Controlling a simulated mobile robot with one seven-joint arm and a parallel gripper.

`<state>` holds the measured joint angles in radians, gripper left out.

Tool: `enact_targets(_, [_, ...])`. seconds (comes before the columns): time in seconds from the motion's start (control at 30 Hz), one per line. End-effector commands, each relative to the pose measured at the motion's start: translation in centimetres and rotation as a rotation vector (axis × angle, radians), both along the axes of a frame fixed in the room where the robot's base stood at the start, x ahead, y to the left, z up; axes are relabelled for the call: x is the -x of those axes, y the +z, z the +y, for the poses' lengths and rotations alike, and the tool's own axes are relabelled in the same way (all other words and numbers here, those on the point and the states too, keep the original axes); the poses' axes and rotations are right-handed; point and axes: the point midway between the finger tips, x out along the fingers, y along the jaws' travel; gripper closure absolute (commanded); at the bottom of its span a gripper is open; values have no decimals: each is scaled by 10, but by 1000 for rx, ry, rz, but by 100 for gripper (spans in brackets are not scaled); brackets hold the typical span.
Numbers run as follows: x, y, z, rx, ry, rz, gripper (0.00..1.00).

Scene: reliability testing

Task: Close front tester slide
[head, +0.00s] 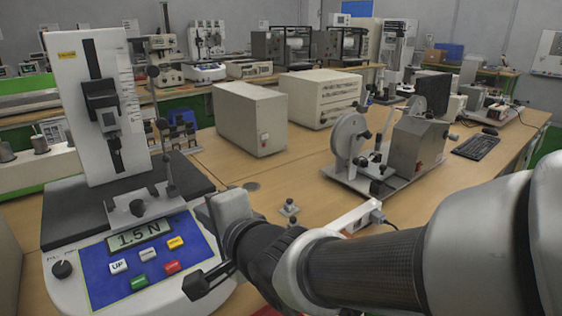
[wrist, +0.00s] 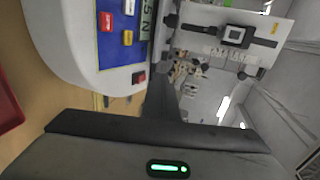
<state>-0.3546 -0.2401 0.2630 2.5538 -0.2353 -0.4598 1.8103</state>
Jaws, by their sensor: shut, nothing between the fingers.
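The front tester (head: 105,150) stands at the left, with a white upright, a black slotted rail and a blue panel reading 1.5 N. A dark slide carriage (head: 103,103) sits partway up the rail; it also shows in the wrist view (wrist: 236,35). A grey clamp fixture (head: 140,206) with a black knob sits on the tester's dark platform. My gripper (head: 213,212) is just right of the tester's platform and panel. In the wrist view its fingers (wrist: 163,98) are shut and empty, pointing toward the tester. I cannot tell whether they touch it.
A grey box (head: 250,118) and a cream instrument (head: 320,96) stand behind on the wooden table. A wheel-type test rig (head: 400,150) and a keyboard (head: 475,147) are to the right. A small metal fitting (head: 289,209) stands behind my arm. The table between is mostly clear.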

Motion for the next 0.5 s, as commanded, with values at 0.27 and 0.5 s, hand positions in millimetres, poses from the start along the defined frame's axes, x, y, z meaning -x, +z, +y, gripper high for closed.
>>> enact_targets(0.27, [-11, 1, 11, -5, 4, 11, 100])
enact_targets(0.5, [-42, -21, 36, -6, 0, 5, 100])
